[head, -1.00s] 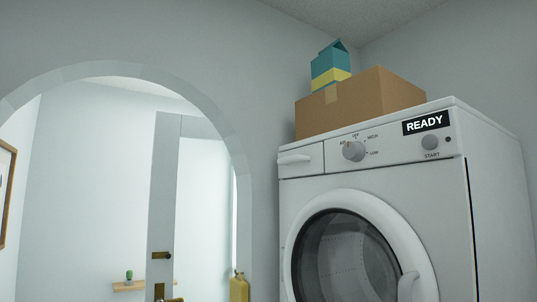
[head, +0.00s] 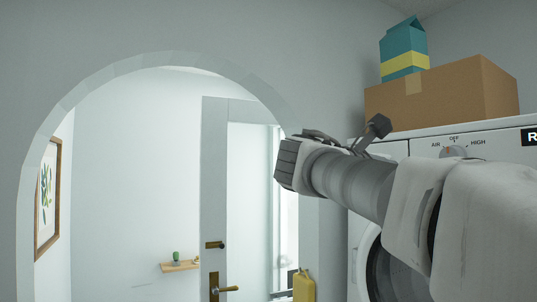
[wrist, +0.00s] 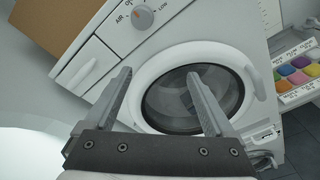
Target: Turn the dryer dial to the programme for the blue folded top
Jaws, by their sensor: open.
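The dryer dial (head: 455,152) is a grey knob with an orange mark, on the panel of the white dryer; AIR, OFF and HIGH are printed around it in the head view. In the wrist view the dial (wrist: 142,17) is near the top, with AIR and LOW readable; the exact setting is unclear. My gripper (wrist: 158,78) is open and empty, its fingers in front of the dryer door, with the dial above them in the picture and apart from them. In the head view my arm hides much of the dryer. I cannot identify a blue folded top.
A cardboard box (head: 435,95) with a teal and yellow carton (head: 404,50) on it stands on the dryer. A tray of small coloured items (wrist: 297,72) with labels is right of the dryer. A wall and arched opening lie left; a yellow bottle (head: 304,286) stands low there.

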